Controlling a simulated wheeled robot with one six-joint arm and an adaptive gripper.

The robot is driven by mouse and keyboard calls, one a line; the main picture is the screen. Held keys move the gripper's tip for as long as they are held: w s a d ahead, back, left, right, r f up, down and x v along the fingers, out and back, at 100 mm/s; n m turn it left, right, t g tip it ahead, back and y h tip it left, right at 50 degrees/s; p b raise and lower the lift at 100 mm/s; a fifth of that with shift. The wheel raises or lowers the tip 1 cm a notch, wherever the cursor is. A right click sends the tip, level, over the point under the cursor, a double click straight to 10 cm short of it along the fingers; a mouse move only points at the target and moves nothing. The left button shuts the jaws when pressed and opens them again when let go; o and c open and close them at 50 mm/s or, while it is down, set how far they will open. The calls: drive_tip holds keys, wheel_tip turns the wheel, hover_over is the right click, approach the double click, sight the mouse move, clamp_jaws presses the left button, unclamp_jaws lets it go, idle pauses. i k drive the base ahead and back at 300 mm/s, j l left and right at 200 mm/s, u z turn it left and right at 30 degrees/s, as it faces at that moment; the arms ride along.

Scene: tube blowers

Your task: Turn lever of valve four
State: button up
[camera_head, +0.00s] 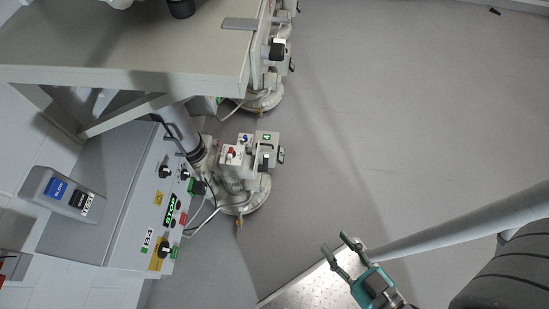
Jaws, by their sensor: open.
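A beige valve unit (238,180) stands low beside the grey control box. It carries a small green tag (267,137) that seems to read 4, a red knob and a blue knob on top, and a dark lever-like part (265,158) on its right side. The lever's exact position is too small to tell. My gripper (336,245) is at the lower right, open and empty, with its teal fingers pointing up and left. It is well apart from the valve unit, with bare floor between them.
A second valve unit (262,100) is farther back. A metal plate (300,290) lies below my gripper.

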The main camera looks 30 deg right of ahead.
sight(263, 167)
drive_tip(key=k+l+u, duration=0.1)
drive_tip(key=k+l, duration=0.15)
drive_tip(key=l, duration=0.15)
drive_tip(key=k+l+u, duration=0.1)
drive_tip(key=k+l, duration=0.15)
drive_tip(key=l, duration=0.15)
drive_tip(key=i+l+u, duration=0.25)
drive_tip(key=i+l, duration=0.15)
drive_tip(key=l, duration=0.25)
drive_tip(key=i+l+u, duration=0.1)
drive_tip(key=l, duration=0.25)
drive_tip(key=i+l+u, duration=0.15)
drive_tip(key=l, duration=0.25)
drive_tip(key=i+l+u, duration=0.1)
drive_tip(key=l, duration=0.3)
drive_tip(key=i+l+u, duration=0.1)
drive_tip(key=l, duration=0.3)
drive_tip(key=i+l+u, duration=0.15)
drive_tip(key=l, duration=0.25)
drive_tip(key=i+l+u, duration=0.1)
drive_tip(key=l, duration=0.35)
drive_tip(key=i, duration=0.05)
